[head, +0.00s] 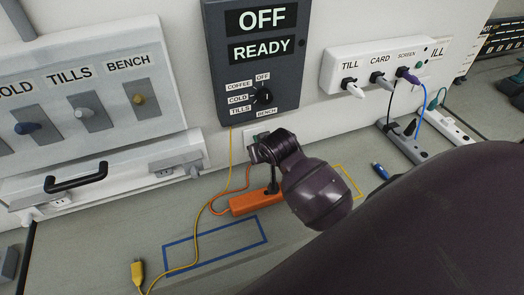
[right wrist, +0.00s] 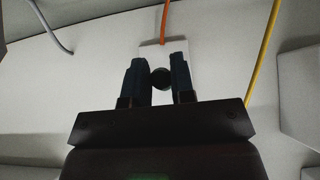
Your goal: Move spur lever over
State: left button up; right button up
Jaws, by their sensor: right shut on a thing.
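The spur is a small white plate on the wall, partly visible in the head view (head: 254,138) behind my right gripper. In the right wrist view the plate (right wrist: 151,52) carries a dark round-ended lever (right wrist: 160,78). My right gripper (right wrist: 160,76) has one finger on each side of that lever and is shut on it. In the head view my right gripper (head: 262,152) hides most of the plate and the whole lever, so I cannot tell which way the lever is set. My left gripper is in neither view.
Above the spur hangs a dark panel (head: 220,75) reading OFF and READY, with a rotary selector (head: 263,96). A yellow cable (head: 209,203) and an orange socket block (head: 250,203) lie nearby. A switch box (head: 92,125) stands left; a plug strip (head: 335,68) is right.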

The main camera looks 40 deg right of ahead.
jog(key=shift+f, duration=0.2)
jog(key=shift+w+f, duration=0.2)
jog(key=shift+f, duration=0.6)
jog(key=shift+w+d+f, duration=0.1)
jog(key=shift+w+f, duration=0.15)
jog(key=shift+f, duration=0.05)
jog(key=o, duration=0.8)
jog(key=shift+r, duration=0.1)
